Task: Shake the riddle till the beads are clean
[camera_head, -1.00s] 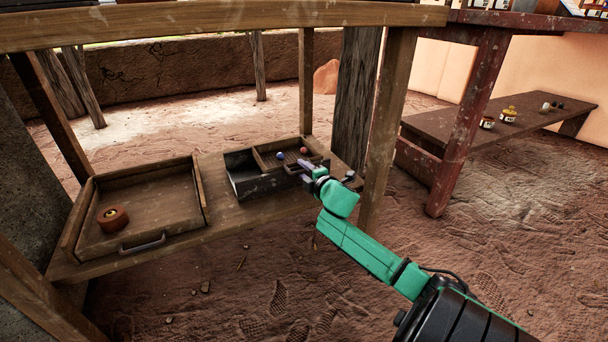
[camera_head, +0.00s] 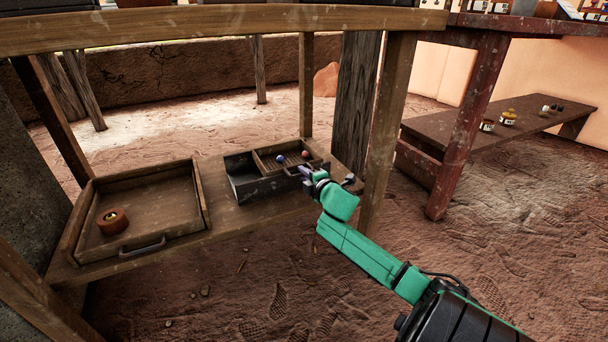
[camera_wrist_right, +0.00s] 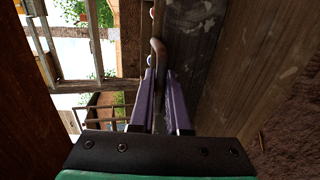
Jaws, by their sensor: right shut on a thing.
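The riddle (camera_head: 268,166) is a small wooden tray with a slatted floor, set in the right part of a dark box (camera_head: 255,187) on the low wooden shelf. A blue bead (camera_head: 280,158) and a red bead (camera_head: 305,154) lie in it, apart from each other. They are too small to tell how clean they are. My right gripper (camera_head: 305,172) is at the riddle's near side, shut on its handle. The handle (camera_wrist_right: 157,48) shows between the purple fingers in the right wrist view. My left gripper is not in view.
A larger wooden tray (camera_head: 165,190) with a metal handle stands left on the shelf (camera_head: 235,222), holding a round reddish-brown pot (camera_head: 112,221). A table post (camera_head: 388,120) stands close right of my right arm. Several small jars sit on a bench (camera_head: 450,132) at the right.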

